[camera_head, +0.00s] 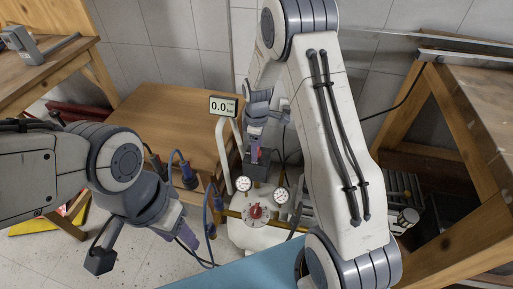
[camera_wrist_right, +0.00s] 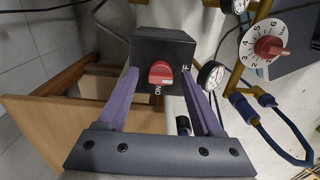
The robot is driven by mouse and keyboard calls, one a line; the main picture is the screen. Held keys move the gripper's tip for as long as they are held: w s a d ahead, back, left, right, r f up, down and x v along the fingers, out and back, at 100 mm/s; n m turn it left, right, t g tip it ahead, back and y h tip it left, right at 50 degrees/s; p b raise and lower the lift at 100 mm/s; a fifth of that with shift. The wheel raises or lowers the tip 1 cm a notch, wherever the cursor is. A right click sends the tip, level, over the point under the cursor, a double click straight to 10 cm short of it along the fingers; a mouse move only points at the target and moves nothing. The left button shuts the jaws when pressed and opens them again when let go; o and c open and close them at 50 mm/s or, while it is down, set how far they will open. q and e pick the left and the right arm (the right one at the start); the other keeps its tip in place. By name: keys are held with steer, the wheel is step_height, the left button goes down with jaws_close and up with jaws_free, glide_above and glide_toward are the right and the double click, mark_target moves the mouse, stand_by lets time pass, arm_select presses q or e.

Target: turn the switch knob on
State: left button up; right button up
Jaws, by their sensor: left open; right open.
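The switch is a black box (camera_wrist_right: 165,50) with a red knob (camera_wrist_right: 160,73) in the right wrist view, with ON printed below the knob and part of OFF showing to its right. Which label the knob points to is unclear. In the head view, the black box (camera_head: 257,168) sits under my right gripper, which largely hides the knob. My right gripper (camera_wrist_right: 160,78) is open, its purple fingers on either side of the knob; whether they touch it is unclear. My left gripper (camera_head: 182,238) hangs at the lower left of the head view, open and away from the switch.
A white tank with a red dial (camera_head: 256,211) and two gauges (camera_head: 243,184) stands beside the switch. A display reading 0.0 (camera_head: 223,106) is behind. Blue hoses (camera_head: 208,215) hang to the left. A wooden table (camera_head: 165,110) and a wooden bench (camera_head: 465,110) flank the area.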

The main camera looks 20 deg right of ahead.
jaws_close()
steer(key=m+p, duration=0.1)
steer(key=m, duration=0.1)
steer(key=m+p, duration=0.1)
steer(key=p, duration=0.1)
steer(key=shift+r+m, duration=0.2)
steer(key=shift+m, duration=0.2)
steer(key=m+p, duration=0.2)
steer(key=m, duration=0.2)
steer(key=shift+d, duration=0.1)
steer(key=m+p, duration=0.2)
steer(key=m, duration=0.3)
steer(key=shift+m+p, duration=0.3)
steer(key=shift+m, duration=0.1)
steer(key=m+p, duration=0.1)
steer(key=m, duration=0.3)
steer(key=shift+w+f, duration=0.1)
steer(key=shift+f, duration=0.05)
steer(key=shift+m, duration=0.3)
